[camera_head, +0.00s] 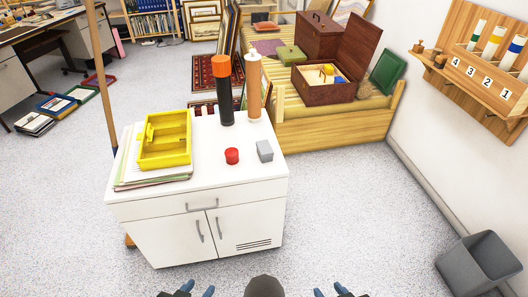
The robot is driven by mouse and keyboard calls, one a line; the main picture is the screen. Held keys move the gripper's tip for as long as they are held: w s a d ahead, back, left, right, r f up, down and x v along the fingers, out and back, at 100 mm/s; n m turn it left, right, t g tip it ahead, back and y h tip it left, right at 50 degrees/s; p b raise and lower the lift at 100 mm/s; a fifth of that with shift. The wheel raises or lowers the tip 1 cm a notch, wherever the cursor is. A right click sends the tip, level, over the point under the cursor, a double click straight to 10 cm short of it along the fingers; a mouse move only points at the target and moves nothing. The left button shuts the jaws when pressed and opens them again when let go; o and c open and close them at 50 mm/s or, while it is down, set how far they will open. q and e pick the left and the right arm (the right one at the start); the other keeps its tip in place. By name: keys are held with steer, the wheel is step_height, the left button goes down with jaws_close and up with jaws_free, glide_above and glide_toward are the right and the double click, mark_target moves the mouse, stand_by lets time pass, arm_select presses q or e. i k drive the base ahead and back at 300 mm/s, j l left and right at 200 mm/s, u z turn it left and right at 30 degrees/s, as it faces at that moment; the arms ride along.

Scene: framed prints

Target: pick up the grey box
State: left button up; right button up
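The grey box (265,150) is a small block on the right part of the white cabinet's top (215,165). It stands just right of a red round container (232,156), with a small gap between them. My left gripper (196,291) and my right gripper (331,291) show only at the bottom edge of the head view. Both are in front of the cabinet, well apart from the box. Each has two bluish fingertips spread apart with nothing seen between them. The rest of both arms is out of view.
A yellow tray (165,139) lies on papers (140,180) at the cabinet's left. A black bottle with orange cap (225,95) and a tan bottle (253,90) stand behind the box. A grey bin (478,264) stands at lower right. The floor right of the cabinet is clear.

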mark_target(265, 150)
steer(key=i+j, duration=0.65)
steer(key=i+j+z, duration=0.15)
steer(key=z, duration=0.2)
steer(key=i+j+z, duration=0.2)
steer(key=z, duration=0.15)
steer(key=i+j+z, duration=0.1)
steer(key=z, duration=0.25)
steer(key=j+z, duration=0.1)
steer(key=z, duration=0.45)
